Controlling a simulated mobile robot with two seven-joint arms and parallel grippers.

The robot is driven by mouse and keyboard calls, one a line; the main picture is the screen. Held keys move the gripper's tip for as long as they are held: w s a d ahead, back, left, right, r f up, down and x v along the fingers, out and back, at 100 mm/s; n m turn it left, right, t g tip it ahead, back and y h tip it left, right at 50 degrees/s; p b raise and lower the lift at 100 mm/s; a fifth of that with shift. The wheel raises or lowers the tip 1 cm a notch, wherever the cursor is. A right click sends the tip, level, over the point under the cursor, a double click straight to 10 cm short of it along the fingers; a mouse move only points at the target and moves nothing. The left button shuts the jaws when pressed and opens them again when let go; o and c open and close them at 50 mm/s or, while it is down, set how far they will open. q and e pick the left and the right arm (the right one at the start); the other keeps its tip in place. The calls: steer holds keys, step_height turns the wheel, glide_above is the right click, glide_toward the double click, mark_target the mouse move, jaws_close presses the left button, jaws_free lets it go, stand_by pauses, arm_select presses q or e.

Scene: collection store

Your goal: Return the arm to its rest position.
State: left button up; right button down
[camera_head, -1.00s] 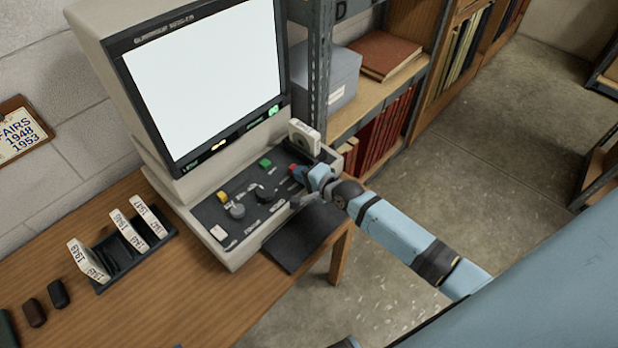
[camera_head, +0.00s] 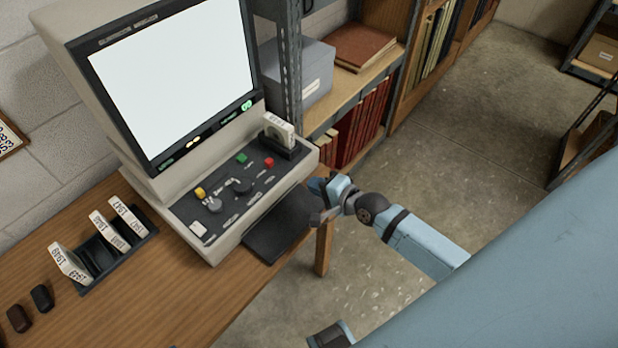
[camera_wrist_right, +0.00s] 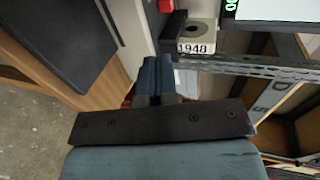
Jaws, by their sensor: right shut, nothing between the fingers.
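My right gripper (camera_head: 317,186) is shut and empty, in the air just right of the reader's front corner and the dark pad (camera_head: 284,224). In the right wrist view its blue fingers (camera_wrist_right: 155,76) are together with nothing between them. The microfilm reader (camera_head: 180,120) has a lit blank white screen. Its control panel carries a red button (camera_head: 269,162), a green button (camera_head: 241,158) and a yellow button (camera_head: 200,191), all clear of the gripper. A white film box (camera_head: 277,130) stands in the panel's right-end holder; the wrist view shows it labelled 1948 (camera_wrist_right: 196,47).
The wooden table (camera_head: 190,309) holds a dark rack (camera_head: 147,243) of labelled white boxes and small dark objects at left. Metal shelving (camera_head: 291,65) with a grey box (camera_head: 302,72) and red books (camera_head: 362,122) stands behind my right gripper. Open floor (camera_head: 480,140) lies to the right.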

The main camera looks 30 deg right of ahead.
arm_select(q)
steer(key=shift+d, duration=0.1)
stand_by(0.4)
steer(key=r+p, duration=0.5)
steer(key=shift+a, duration=0.3)
arm_select(e)
steer(key=s+a+f+n+g, duration=0.1)
steer(key=s+a+n, duration=0.3)
steer(key=s+n, duration=0.4)
steer(key=s+a+n+g+h, duration=0.1)
steer(key=s+a+n, duration=0.3)
steer(key=s+n, duration=0.4)
steer(key=shift+s+a+f+n+g+h, duration=0.3)
steer(key=shift+f+n+g, duration=0.1)
steer(key=shift+n, duration=0.2)
arm_select(q)
steer(key=shift+d, duration=0.15)
